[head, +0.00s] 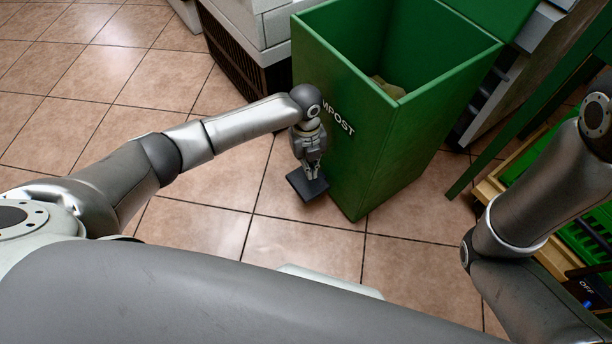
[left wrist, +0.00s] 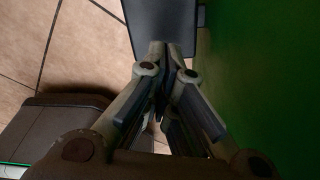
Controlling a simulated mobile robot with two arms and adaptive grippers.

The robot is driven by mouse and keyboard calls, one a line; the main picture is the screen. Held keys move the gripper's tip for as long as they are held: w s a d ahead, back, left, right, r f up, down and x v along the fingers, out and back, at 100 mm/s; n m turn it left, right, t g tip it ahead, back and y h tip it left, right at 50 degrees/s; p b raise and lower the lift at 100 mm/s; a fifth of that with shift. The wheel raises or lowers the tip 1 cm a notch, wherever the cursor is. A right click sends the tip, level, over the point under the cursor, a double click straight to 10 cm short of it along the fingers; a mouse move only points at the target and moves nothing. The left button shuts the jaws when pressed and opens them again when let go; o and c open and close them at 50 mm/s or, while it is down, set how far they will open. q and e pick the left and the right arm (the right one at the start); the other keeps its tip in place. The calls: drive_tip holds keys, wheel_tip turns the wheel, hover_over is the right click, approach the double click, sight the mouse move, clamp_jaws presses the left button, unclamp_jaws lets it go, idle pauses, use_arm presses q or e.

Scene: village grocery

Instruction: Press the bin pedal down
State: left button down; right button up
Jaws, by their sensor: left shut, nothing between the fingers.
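The green compost bin (head: 370,150) stands upright on the tiled floor, with part of its white label showing beside my left wrist. Its top is open, and the green lid (head: 490,14) is raised at the back. The dark flat pedal (head: 298,190) sticks out low from the bin's left side. My left gripper (head: 312,176) points down with its fingertips at the pedal, shut and empty. In the left wrist view the shut fingertips (left wrist: 160,62) overlap the pedal's edge (left wrist: 163,24); I cannot tell how hard they touch. My right gripper is out of view.
A beige lump (head: 387,87) lies inside the bin. A white cabinet with a dark grille (head: 238,68) stands close behind the bin on the left. A green-framed stand with crates (head: 490,190) is at the right. The tiled floor (head: 100,85) at the left is clear.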

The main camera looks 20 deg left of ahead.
use_arm(q)
drive_tip(key=s+d+r+n+t+h, duration=0.1)
drive_tip(key=s+d+n, duration=0.3)
drive_tip(key=s+n, duration=0.3)
drive_tip(key=s+d+r+n+t+h, duration=0.1)
drive_tip(key=s+d+n+h, duration=0.15)
drive_tip(key=s+n, duration=0.4)
drive_tip(key=s+a+r+n+t+y, duration=0.25)
drive_tip(key=a+r+n+t, duration=0.2)
drive_tip(key=a+n, duration=0.45)
drive_tip(key=w+r+n+t+p, duration=0.2)
drive_tip(key=w+r+n+t, duration=0.2)
drive_tip(key=r, duration=0.6)
drive_tip(key=shift+w+a+t, duration=0.2)
drive_tip(key=shift+w+t, duration=0.15)
drive_tip(key=shift+w, duration=0.2)
drive_tip(key=shift+r, duration=0.1)
